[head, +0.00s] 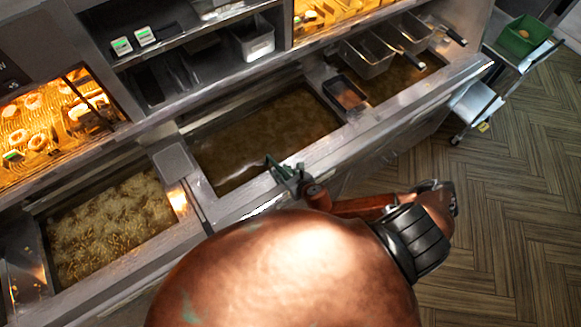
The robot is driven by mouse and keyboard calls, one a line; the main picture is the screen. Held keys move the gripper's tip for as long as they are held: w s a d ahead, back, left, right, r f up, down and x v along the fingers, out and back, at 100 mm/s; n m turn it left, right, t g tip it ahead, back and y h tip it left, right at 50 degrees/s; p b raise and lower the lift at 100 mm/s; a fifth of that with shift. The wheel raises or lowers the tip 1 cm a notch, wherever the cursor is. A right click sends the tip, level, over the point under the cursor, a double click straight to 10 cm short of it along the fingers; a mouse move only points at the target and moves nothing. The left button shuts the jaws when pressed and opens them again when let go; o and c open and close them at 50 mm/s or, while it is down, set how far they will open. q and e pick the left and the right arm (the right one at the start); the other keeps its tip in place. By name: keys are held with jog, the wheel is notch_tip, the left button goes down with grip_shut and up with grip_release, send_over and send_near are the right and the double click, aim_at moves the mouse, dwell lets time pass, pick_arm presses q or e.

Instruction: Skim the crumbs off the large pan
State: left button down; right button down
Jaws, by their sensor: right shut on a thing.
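The large pan (265,125) is a wide sunken vat of dark brown oil in the steel range, at the middle of the head view. Its surface looks mottled, but I cannot make out single crumbs. I cannot tell whether that thing touches the oil. My left gripper is not in view.
A bubbling pale vat (110,225) lies at left. Steel baskets (370,55) with handles hang over another vat at right; a small container (346,95) sits beside them. A lit food display (50,120) stands at the left back. A green bin (523,36) is far right.

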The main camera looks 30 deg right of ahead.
jog(key=a, duration=0.8)
jog(key=w+d+b, duration=0.2)
jog(key=d+b, duration=0.5)
jog(key=d, duration=2.6)
jog(key=s+a+p, duration=0.3)
jog(key=a+p, duration=0.4)
jog(key=a, duration=2.6)
notch_tip(320, 180, up, 14)
jog(key=shift+w, duration=0.2)
jog(key=shift+a, duration=0.1)
